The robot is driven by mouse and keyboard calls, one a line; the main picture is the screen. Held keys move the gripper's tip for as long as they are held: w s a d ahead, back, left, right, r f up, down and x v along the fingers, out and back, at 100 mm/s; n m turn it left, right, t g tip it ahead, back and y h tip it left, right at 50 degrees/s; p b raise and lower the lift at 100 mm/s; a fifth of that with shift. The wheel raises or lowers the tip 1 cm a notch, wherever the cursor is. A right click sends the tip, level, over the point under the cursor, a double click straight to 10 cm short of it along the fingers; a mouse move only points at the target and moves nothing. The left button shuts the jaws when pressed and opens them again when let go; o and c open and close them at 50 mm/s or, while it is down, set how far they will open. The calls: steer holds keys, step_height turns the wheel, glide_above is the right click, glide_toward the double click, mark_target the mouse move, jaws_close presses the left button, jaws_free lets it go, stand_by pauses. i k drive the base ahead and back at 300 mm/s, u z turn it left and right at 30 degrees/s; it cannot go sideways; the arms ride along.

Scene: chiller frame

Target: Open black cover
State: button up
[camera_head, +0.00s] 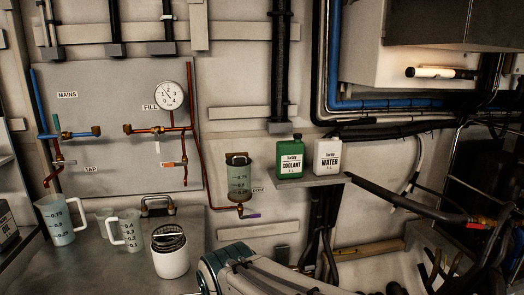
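A clear graduated cylinder (238,182) is fixed to the wall at the middle, with a dark cap (238,158) seated on its top. A white canister (171,259) with a black slotted top (169,236) stands upright on the counter at the lower left. I cannot tell which of these dark tops is the black cover. Both look in place. Part of my arm shows at the bottom middle. I cannot make out my gripper's fingers, and nothing is seen touching either top.
Measuring jugs (60,222) stand on the counter (85,262) left of the canister. A green coolant bottle (290,160) and white water bottle (328,158) stand on a small shelf (318,181). Copper pipes and a gauge (171,96) are on the panel. Hoses crowd the right.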

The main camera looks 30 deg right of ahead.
mark_target(238, 160)
steer(key=z, duration=0.7)
steer(key=i, duration=0.3)
